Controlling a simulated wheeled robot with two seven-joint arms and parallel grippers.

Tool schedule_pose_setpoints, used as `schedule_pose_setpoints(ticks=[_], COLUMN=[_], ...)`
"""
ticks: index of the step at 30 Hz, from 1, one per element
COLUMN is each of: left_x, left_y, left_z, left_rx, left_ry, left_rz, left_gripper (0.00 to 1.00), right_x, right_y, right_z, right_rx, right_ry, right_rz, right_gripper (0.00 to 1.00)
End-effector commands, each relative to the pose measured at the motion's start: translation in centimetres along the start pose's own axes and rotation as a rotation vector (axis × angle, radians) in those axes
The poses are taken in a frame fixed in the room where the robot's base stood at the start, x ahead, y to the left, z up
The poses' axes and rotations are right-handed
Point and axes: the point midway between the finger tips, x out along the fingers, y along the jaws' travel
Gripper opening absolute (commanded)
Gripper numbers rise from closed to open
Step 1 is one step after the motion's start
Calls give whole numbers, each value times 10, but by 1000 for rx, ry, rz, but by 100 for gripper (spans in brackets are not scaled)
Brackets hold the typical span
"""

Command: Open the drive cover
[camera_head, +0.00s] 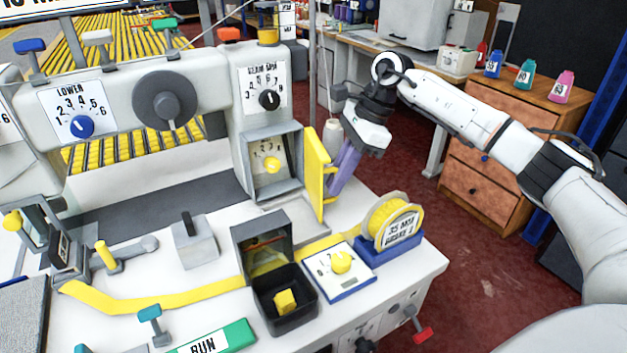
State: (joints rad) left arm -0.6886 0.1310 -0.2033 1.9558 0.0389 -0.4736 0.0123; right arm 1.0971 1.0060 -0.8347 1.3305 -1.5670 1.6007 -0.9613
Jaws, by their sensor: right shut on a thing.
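The drive cover is a yellow hinged door (317,172) on the right side of a grey box (298,178). It stands swung open, seen nearly edge-on, with the box's inside showing. My left gripper is not in view.
Below the box stand a black bin (284,312) with a yellow block, a white dial plate (338,268) and a yellow tape roll (393,220). A white thread cone (331,138) stands behind the door. Wooden drawers (485,165) are farther right.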

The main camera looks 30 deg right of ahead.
Motion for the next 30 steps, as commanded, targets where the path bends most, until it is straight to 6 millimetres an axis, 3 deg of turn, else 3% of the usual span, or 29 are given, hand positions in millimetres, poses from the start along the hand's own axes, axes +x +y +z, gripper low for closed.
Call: schedule_pose_setpoints(ticks=[12, 30], left_x=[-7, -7], left_y=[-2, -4], left_z=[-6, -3], left_rx=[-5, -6], left_ry=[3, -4], left_rz=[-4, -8], left_gripper=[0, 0], right_x=[-17, -20], right_y=[-16, -22], right_z=[-30, -37], right_rx=[14, 9], right_ry=[-3, -6], right_rz=[-8, -10], right_gripper=[0, 0])
